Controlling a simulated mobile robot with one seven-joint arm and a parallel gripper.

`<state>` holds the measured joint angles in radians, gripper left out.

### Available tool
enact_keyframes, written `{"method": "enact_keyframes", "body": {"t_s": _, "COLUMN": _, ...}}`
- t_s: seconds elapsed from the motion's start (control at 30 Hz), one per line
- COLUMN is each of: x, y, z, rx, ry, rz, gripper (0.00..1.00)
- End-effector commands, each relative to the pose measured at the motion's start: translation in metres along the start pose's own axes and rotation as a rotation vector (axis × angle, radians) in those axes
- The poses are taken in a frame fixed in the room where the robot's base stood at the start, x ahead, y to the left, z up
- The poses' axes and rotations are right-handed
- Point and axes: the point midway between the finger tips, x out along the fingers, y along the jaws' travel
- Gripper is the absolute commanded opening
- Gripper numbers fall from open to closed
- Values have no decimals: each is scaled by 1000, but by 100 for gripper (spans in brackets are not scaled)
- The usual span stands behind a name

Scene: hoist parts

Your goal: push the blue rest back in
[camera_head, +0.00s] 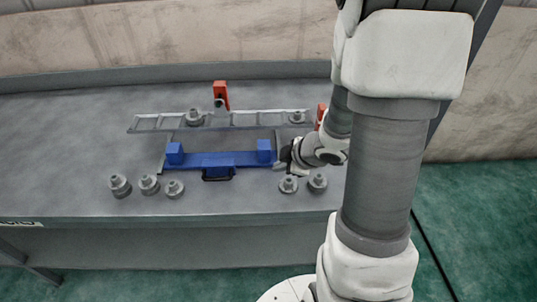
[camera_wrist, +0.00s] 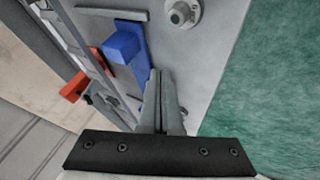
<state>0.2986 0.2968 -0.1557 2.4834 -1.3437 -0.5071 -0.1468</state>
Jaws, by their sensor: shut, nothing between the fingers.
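The blue rest (camera_head: 205,160) is a flat blue bar with an upright block near each end and a dark handle (camera_head: 218,174) on its front edge. It lies on the grey table in front of the ladder-like rail, between two thin grey side strips. My gripper (camera_head: 283,158) is low at the right end of the rest, seen small and partly behind my arm. In the wrist view my gripper (camera_wrist: 160,76) is shut and empty. Its fingers overlap the near end of the blue rest (camera_wrist: 126,44) there; I cannot tell whether they touch it.
A grey ladder-like rail (camera_head: 150,124) runs behind the rest, carrying grey stepped parts. Orange blocks (camera_head: 221,95) stand at it. Several loose grey stepped parts (camera_head: 119,186) stand on the table (camera_head: 60,150) at the front left and front right. The front middle is clear.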

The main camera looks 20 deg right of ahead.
Motion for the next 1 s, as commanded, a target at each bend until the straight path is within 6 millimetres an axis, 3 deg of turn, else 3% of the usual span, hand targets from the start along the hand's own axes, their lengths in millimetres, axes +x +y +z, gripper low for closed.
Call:
{"method": "enact_keyframes", "body": {"t_s": 0.43, "x": 96, "y": -3, "z": 2, "rx": -1, "ry": -2, "rz": -2, "gripper": 0}}
{"method": "enact_keyframes", "body": {"t_s": 0.5, "x": 94, "y": 13, "z": 0, "rx": -1, "ry": -3, "rz": 2, "gripper": 0}}
{"method": "enact_keyframes", "body": {"t_s": 0.67, "x": 103, "y": 29, "z": 0, "rx": 0, "ry": -2, "rz": 2, "gripper": 0}}
{"method": "enact_keyframes", "body": {"t_s": 1.0, "x": 108, "y": 36, "z": 0, "rx": 1, "ry": -3, "rz": 2, "gripper": 0}}
